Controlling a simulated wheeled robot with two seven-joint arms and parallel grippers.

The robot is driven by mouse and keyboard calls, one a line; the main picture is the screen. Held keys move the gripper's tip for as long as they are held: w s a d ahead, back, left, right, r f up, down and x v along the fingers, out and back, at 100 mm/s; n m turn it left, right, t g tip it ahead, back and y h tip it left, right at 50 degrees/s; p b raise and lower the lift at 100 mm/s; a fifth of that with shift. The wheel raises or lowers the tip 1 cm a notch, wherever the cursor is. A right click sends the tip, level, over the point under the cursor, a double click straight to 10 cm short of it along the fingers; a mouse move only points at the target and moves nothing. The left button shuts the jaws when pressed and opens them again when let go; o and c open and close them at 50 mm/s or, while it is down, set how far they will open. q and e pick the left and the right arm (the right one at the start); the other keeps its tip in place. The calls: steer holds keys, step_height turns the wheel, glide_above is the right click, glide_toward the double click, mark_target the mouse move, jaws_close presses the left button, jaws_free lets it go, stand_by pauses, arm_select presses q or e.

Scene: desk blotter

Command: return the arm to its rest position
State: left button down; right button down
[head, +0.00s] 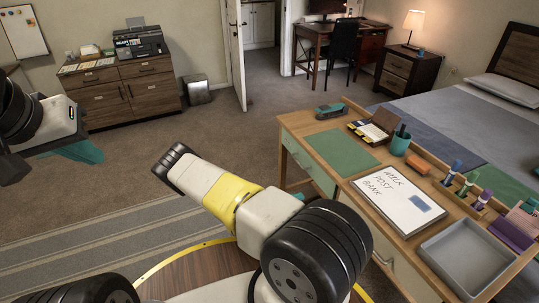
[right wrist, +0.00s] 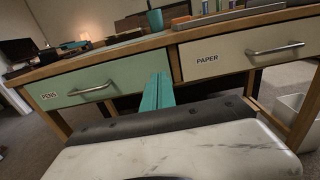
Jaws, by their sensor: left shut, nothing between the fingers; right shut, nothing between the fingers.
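My left gripper (head: 84,152) shows its teal fingers at the left edge of the head view, over the carpet and away from the desk; it is shut and empty. My right arm spans the lower middle of the head view, in front of the desk (head: 292,121). In the right wrist view my right gripper (right wrist: 157,92) has its teal fingers together with nothing between them. They point at the desk front, between a green drawer labelled PENS (right wrist: 85,91) and a cream drawer labelled PAPER (right wrist: 235,56). Both drawers look closed.
The desk holds a green blotter (head: 340,153), a teal cup (head: 400,146), an orange block (head: 417,166), a written whiteboard (head: 390,215), a grey tray (head: 466,258) and several markers. A bed (head: 435,105) stands behind it. Open carpet (head: 150,165) lies left of the desk.

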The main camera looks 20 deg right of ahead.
steer(key=s+a+r+m+g+y, duration=0.1)
steer(key=a+r+m+y, duration=0.35)
steer(key=r, duration=0.45)
steer(key=s+a+r+m+g+y, duration=0.15)
steer(key=a+r+m+y, duration=0.3)
steer(key=r, duration=0.45)
steer(key=s+a+r+m+g+y, duration=0.1)
steer(key=a+r+m+y, duration=0.3)
steer(key=r, duration=0.5)
steer(key=s+a+r+m+t+y, duration=0.2)
steer(key=s+r, duration=0.4)
steer(key=r, duration=0.4)
steer(key=s+a+r+m+t+y, duration=0.3)
steer(key=s+a+r+t+y, duration=0.2)
steer(key=r, duration=0.6)
steer(key=shift+s+a+t, duration=0.5)
steer(key=shift+s+t, duration=0.25)
steer(key=shift+s, duration=0.2)
